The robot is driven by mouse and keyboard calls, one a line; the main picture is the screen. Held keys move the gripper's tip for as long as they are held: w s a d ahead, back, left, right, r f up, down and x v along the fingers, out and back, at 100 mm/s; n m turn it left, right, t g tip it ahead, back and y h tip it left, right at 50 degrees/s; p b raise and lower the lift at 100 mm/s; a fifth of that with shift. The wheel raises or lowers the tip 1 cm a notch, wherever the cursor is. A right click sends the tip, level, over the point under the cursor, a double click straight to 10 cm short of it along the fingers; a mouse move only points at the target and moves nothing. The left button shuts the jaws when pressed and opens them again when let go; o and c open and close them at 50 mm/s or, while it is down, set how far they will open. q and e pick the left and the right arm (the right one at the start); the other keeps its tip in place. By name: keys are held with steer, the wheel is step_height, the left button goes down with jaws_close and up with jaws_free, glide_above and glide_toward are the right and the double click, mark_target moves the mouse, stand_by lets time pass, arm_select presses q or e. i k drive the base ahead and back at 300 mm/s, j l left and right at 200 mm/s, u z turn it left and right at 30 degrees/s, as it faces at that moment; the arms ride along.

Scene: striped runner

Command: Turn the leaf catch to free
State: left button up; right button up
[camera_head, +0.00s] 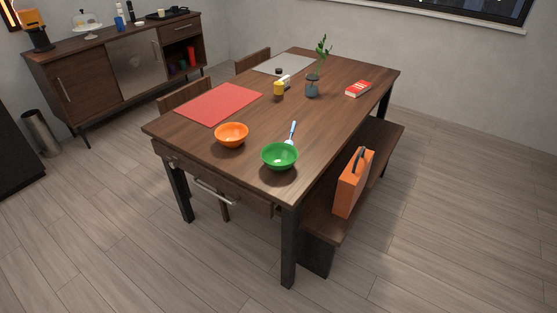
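The wooden table (330,85) stands in the middle of the view. Its near end has a panel with a silver bar handle (216,193). A small dark detail (172,163) shows under the tabletop's left near corner; it is too small to tell whether it is the leaf catch or how it is turned. No leaf catch is clearly visible elsewhere. Neither of my grippers is in view.
An orange bowl (231,134) and a green bowl (279,156) stand near the table's near edge. A bench (326,222) with an orange case (353,184) is along the right side. Chairs stand on the left side. The floor in front (150,260) is clear.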

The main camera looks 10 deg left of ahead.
mark_target(173, 164)
steer(key=u, duration=1.3)
steer(key=i+j+z, duration=0.1)
steer(key=i+j, duration=0.2)
steer(key=i+j+z, duration=0.1)
steer(key=i+j, duration=0.2)
steer(key=j, duration=0.15)
steer(key=i+j+z, duration=0.15)
steer(key=j, duration=0.25)
steer(key=i+j+z, duration=0.1)
steer(key=i+j, duration=0.25)
steer(key=i+j+z, duration=0.1)
steer(key=i+j, duration=0.15)
steer(key=j, duration=0.3)
steer(key=i+j+z, duration=0.1)
steer(key=j, duration=0.35)
steer(key=i+j+z, duration=0.15)
steer(key=i+j, duration=0.15)
steer(key=j, duration=0.2)
steer(key=i+j+z, duration=0.1)
steer(key=j, duration=0.4)
steer(key=i, duration=0.1)
